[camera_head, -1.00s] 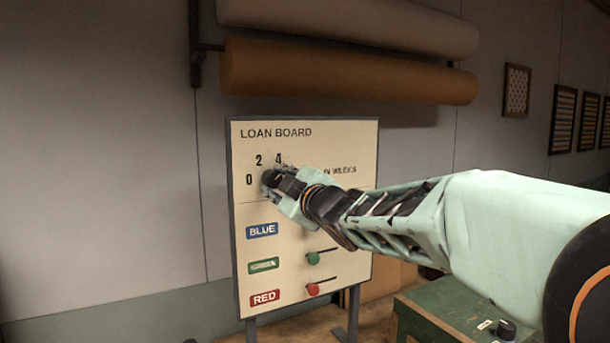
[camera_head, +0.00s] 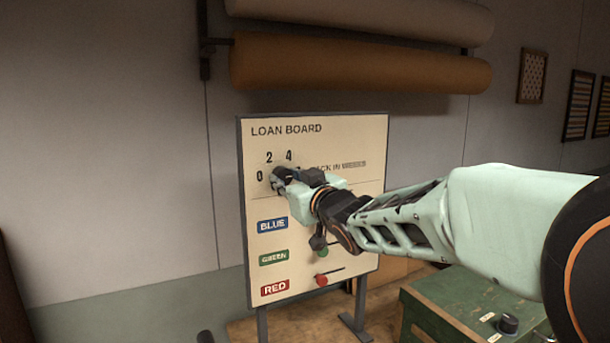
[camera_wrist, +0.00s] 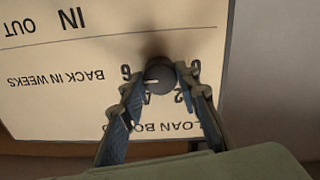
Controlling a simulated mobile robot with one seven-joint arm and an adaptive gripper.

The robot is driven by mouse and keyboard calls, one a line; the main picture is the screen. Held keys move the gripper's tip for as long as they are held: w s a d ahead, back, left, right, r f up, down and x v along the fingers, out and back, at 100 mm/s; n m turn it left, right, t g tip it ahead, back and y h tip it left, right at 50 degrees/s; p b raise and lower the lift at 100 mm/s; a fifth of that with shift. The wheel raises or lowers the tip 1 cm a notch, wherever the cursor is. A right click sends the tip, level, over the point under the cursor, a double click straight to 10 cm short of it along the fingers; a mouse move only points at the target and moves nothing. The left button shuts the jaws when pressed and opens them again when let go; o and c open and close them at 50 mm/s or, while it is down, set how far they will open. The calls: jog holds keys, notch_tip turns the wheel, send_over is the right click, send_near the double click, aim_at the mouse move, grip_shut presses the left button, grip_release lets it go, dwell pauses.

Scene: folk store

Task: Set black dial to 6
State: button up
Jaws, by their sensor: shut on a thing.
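The cream loan board (camera_head: 345,215) stands upright, with dial numbers 0, 2 and 4 showing in the head view. My gripper (camera_head: 281,178) is at the dial and hides most of it there. In the wrist view the board appears upside down. The round black dial (camera_wrist: 160,77) sits between the two fingers of my gripper (camera_wrist: 157,79), which are shut on its sides. A small pale mark on the dial's face points left, roughly toward the printed 6 (camera_wrist: 125,72). The fingers partly cover the numbers, so the exact alignment is hard to tell.
Blue, green and red labels run down the board's left side. A green knob (camera_head: 322,251) and a red knob (camera_head: 321,280) sit on slots below my wrist. A green chest (camera_head: 445,315) with a black knob (camera_head: 508,324) stands at lower right. Fabric rolls (camera_head: 360,65) hang above.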

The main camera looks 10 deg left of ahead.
jog(key=shift+m, duration=0.3)
jog(key=o, duration=1.2)
jog(key=shift+c, duration=0.2)
notch_tip(320, 180, up, 10)
jog(key=shift+r, duration=0.1)
jog(key=shift+a, duration=0.1)
